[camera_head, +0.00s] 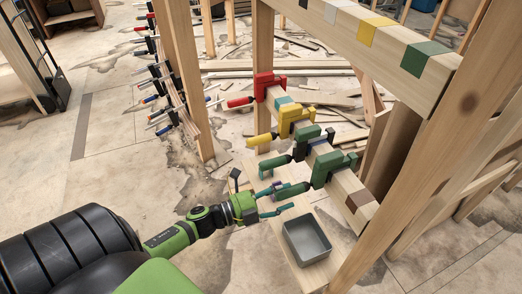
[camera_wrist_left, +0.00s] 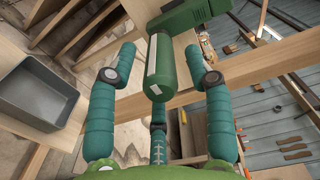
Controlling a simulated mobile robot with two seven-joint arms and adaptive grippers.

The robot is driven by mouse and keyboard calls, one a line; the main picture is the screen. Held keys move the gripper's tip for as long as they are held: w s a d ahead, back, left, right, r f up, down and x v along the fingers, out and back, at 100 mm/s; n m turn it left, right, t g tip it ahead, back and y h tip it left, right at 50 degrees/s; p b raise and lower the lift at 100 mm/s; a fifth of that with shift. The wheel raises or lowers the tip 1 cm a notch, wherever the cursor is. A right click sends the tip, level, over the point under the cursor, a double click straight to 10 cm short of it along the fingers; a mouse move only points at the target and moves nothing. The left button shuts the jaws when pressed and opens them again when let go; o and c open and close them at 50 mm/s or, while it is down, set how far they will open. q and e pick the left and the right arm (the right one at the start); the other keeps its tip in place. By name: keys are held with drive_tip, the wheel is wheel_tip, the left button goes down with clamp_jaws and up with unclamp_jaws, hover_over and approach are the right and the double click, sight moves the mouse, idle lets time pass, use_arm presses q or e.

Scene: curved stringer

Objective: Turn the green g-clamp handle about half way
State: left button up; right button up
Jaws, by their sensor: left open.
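A large green g-clamp (camera_head: 326,167) is fixed on the slanted wooden beam. Its handle (camera_head: 293,189) points left toward my arm. My left gripper (camera_head: 283,198) is at this handle, with its fingers open on either side. In the left wrist view, the green handle (camera_wrist_left: 161,65), with a pale patch, lies between the two teal fingers. Gaps show on both sides, so the fingers appear apart from it. The green clamp body (camera_wrist_left: 195,14) is beyond the fingertips. A second green clamp with a green handle (camera_head: 275,163) sits farther up the beam. My right gripper is not in view.
A yellow clamp (camera_head: 297,117) and a red clamp (camera_head: 263,86) sit farther along the beam. A grey bin (camera_head: 307,238) is on the wooden board below, close to my gripper. Wooden posts (camera_head: 185,75) frame the area. Open floor lies to the left.

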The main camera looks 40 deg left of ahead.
use_arm(q)
drive_tip(key=v, duration=0.7)
drive_tip(key=shift+s+a, duration=0.15)
drive_tip(key=shift+s, duration=0.25)
drive_tip(key=v, duration=0.4)
drive_tip(key=shift+s+a+p, duration=0.15)
drive_tip(key=shift+s+p, duration=0.05)
drive_tip(key=shift+p, duration=0.1)
